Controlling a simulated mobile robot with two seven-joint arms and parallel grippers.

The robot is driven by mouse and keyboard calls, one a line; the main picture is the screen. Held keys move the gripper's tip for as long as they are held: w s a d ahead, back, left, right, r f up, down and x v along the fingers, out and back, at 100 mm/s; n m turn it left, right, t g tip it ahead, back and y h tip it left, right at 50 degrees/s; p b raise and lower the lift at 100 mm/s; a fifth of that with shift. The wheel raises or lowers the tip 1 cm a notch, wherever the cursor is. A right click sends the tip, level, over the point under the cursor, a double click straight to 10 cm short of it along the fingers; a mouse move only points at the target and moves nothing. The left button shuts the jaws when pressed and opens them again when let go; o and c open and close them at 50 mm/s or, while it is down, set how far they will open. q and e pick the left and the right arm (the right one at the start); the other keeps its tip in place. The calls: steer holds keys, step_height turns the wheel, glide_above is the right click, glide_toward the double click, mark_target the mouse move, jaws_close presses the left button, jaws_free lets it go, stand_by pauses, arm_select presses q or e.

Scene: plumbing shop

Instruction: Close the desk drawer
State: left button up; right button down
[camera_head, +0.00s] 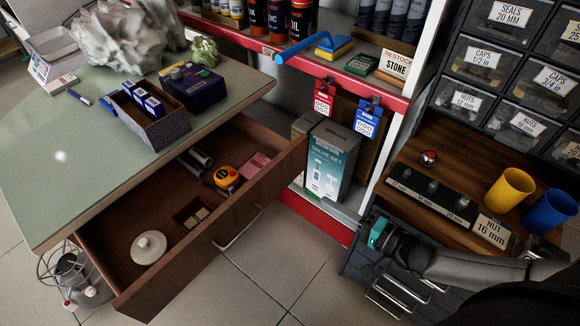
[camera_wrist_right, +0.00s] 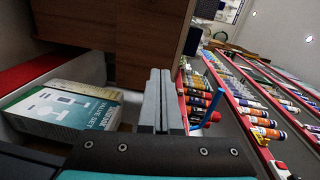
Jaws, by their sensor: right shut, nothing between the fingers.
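The desk drawer (camera_head: 205,240) is pulled well out from under the green-topped desk (camera_head: 75,150). Its brown front carries a metal bar handle (camera_head: 240,230). My right gripper (camera_head: 375,231) is to the right of the drawer front, clearly apart from it, over the dark cabinet's left edge. In the right wrist view its two grey fingers (camera_wrist_right: 161,100) are together with nothing between them. Brown wooden panels (camera_wrist_right: 150,40) show beyond the fingers there; I cannot tell for sure which part of the desk they are. My left gripper is not in view.
The drawer holds a tape measure (camera_head: 226,177), a white round lid (camera_head: 148,247) and small items. A valve set box (camera_head: 330,160) stands on the red-edged shelf between drawer and gripper. Yellow (camera_head: 509,189) and blue (camera_head: 549,211) cups stand at right. Floor before the drawer is clear.

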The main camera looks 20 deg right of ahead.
steer(key=d+r, duration=0.1)
steer(key=r, duration=0.1)
steer(key=m+b, duration=0.1)
steer(key=b, duration=0.3)
glide_toward(280, 162)
steer(key=shift+t, duration=0.4)
steer(key=x, duration=0.5)
steer(key=shift+s+a+f, duration=0.1)
steer(key=shift+f, duration=0.25)
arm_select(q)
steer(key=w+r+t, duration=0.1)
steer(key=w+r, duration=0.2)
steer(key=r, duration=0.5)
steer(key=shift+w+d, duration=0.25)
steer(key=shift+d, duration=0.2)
arm_select(e)
steer(key=shift+x, duration=0.95)
